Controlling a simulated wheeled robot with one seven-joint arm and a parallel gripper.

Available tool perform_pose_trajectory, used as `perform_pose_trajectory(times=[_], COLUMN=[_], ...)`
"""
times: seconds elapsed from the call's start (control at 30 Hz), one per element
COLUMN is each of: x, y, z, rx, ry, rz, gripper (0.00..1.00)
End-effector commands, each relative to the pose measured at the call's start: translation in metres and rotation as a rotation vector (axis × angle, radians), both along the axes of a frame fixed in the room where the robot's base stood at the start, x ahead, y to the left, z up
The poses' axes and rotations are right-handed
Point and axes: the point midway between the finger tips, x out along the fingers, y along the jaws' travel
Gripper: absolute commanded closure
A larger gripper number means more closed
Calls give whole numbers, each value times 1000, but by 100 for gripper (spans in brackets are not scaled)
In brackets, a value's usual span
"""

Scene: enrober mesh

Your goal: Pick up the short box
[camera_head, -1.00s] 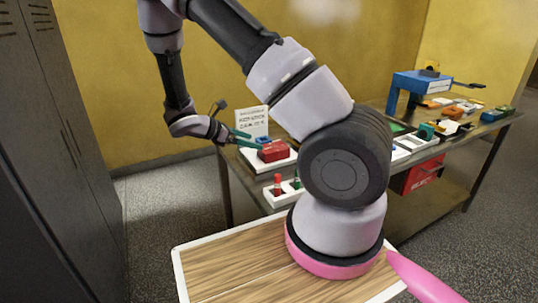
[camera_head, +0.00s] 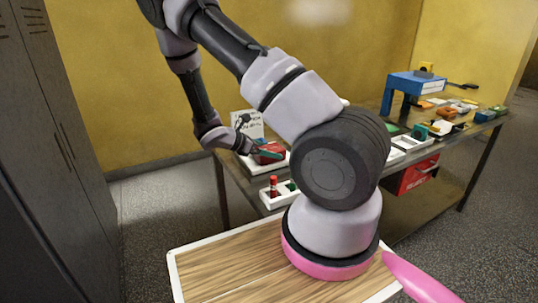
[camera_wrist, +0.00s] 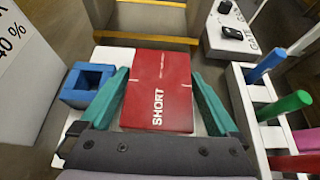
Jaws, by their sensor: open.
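The short box is a red box (camera_wrist: 157,88) with the word "SHORT" in white on its top face. It lies on a white tray (camera_wrist: 116,52) in the wrist view, and it shows in the head view (camera_head: 268,152) near the table's left end. My gripper (camera_wrist: 160,88) is open, with one green finger along each long side of the red box. A narrow gap shows beside the box on the right; on the left the finger is very close to it. In the head view my gripper (camera_head: 262,153) is at the box, partly covering it. Whether the fingers touch it I cannot tell.
A blue square block with a hollow (camera_wrist: 87,85) stands just left of the left finger. A white rack with coloured handles (camera_wrist: 262,108) is close on the right. A printed white sign (camera_wrist: 24,75) stands at the left. More items fill the table's right side.

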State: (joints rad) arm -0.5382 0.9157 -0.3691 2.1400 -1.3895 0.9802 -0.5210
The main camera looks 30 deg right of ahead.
Motion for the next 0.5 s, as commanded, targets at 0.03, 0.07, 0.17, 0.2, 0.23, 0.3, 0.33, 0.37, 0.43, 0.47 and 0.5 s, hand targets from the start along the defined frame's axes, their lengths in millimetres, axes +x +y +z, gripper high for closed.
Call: perform_pose_trajectory(times=[0.03,0.07,0.17,0.2,0.23,0.3,0.33,0.37,0.43,0.47,0.5], x=[0,0,0,0,0,0,0,0,0,0,0], y=[0,0,0,0,0,0,0,0,0,1,1], z=[0,0,0,0,0,0,0,0,0,1,1], rx=[0,0,0,0,0,0,0,0,0,0,0], ry=[0,0,0,0,0,0,0,0,0,0,-1], rz=[0,0,0,0,0,0,0,0,0,0,0], gripper=[4,4,38,53,65,87,87,87,88,88,88])
